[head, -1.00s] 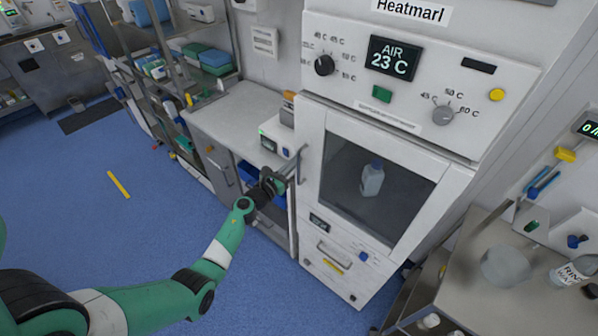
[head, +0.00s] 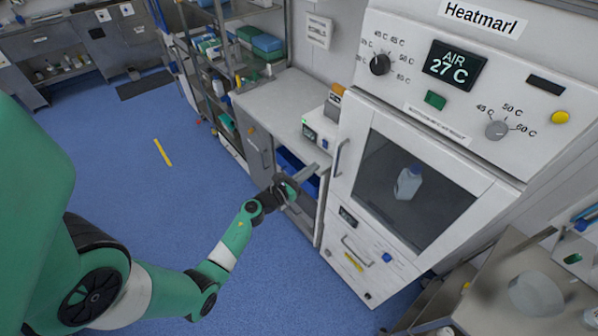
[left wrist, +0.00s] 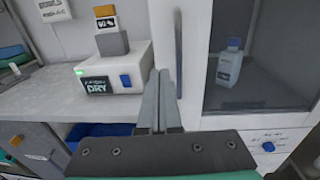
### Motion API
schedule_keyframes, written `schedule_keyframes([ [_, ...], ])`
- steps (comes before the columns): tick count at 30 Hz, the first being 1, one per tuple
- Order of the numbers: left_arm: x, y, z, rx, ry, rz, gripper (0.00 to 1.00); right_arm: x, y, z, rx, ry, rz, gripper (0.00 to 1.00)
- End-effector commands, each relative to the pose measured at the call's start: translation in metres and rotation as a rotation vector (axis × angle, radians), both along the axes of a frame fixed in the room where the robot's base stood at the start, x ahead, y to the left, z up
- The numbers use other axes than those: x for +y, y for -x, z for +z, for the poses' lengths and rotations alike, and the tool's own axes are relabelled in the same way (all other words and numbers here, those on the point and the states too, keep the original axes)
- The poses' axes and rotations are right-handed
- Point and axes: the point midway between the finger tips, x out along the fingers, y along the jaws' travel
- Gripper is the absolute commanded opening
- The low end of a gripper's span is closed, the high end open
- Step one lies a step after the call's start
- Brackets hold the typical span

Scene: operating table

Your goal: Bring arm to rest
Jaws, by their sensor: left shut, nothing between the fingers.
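My left gripper (head: 312,172) is shut and empty. It is in the air in front of the counter, a little left of the handle (head: 339,156) of the white warming cabinet. In the left wrist view its two fingers (left wrist: 160,100) are pressed together, pointing towards the cabinet's left edge, with the handle (left wrist: 179,50) just to the right. My left arm (head: 225,250) reaches from the lower left over the blue floor. The cabinet door (head: 385,225) is closed, and a white bottle (head: 408,183) stands behind its glass. My right gripper is not in view.
The cabinet display (head: 452,65) reads AIR 27 C. A counter (head: 280,98) with a small white device (head: 322,128) is left of the cabinet, with blue bins (head: 290,160) below. A steel table (head: 490,290) stands at lower right. The floor at left is open.

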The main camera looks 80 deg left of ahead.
Motion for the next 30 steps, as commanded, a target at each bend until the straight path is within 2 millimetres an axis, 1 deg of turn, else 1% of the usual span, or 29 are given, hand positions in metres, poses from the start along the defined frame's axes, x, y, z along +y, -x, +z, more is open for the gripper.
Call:
schedule_keyframes([
  [1, -0.004, 0.011, 0.001, 0.000, 0.001, 0.003, 0.00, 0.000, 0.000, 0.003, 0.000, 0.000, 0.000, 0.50],
  [3, -0.009, 0.023, 0.000, 0.000, 0.001, 0.003, 0.00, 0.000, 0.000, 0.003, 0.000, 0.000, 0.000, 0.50],
  [7, -0.015, 0.035, 0.000, 0.000, 0.000, 0.002, 0.00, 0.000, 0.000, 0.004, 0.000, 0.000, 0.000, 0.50],
  [11, -0.017, 0.038, 0.001, -0.002, -0.001, 0.000, 0.00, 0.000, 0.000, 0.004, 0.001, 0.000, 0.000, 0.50],
  [21, -0.018, 0.036, 0.001, -0.002, -0.001, -0.005, 0.00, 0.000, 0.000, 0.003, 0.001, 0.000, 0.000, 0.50],
  [23, -0.025, 0.029, 0.002, -0.003, -0.003, -0.026, 0.00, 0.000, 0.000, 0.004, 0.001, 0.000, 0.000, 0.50],
  [25, -0.038, 0.009, 0.013, -0.018, -0.023, -0.078, 0.00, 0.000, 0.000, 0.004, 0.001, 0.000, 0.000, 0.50],
  [26, -0.044, -0.004, 0.022, -0.030, -0.037, -0.107, 0.00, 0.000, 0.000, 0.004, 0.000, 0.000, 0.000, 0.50],
  [27, -0.055, -0.022, 0.038, -0.053, -0.062, -0.151, 0.00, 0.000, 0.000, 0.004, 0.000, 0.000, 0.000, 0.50],
  [29, -0.073, -0.051, 0.071, -0.104, -0.110, -0.220, 0.00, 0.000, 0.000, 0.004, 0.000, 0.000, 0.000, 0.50],
  [30, -0.089, -0.068, 0.098, -0.155, -0.138, -0.268, 0.00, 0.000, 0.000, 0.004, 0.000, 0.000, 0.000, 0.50],
])
